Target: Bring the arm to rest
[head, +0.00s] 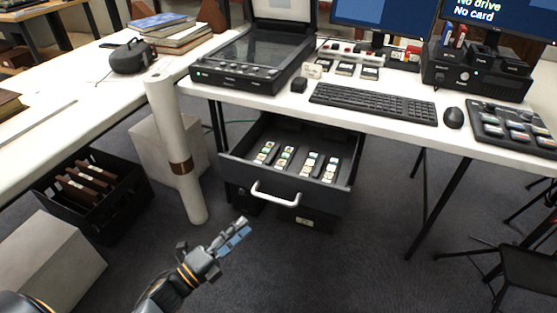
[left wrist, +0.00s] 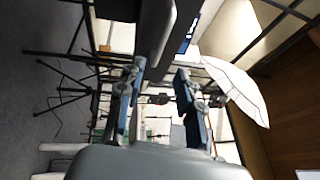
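My left arm (head: 165,291) comes in at the bottom left of the head view, low over the carpet in front of the open drawer. My left gripper (head: 234,237) points up and to the right, apart from the drawer front. In the left wrist view the gripper (left wrist: 159,88) shows its two blue-padded fingers spread apart with nothing held between them. My right arm and right gripper do not show in either view.
An open black drawer (head: 236,172) with several small cards juts out under the white desk (head: 290,101). A pale roll (head: 166,120) leans beside it. A black crate (head: 117,203) and grey boxes (head: 50,262) stand left. Carpet right of the gripper is clear.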

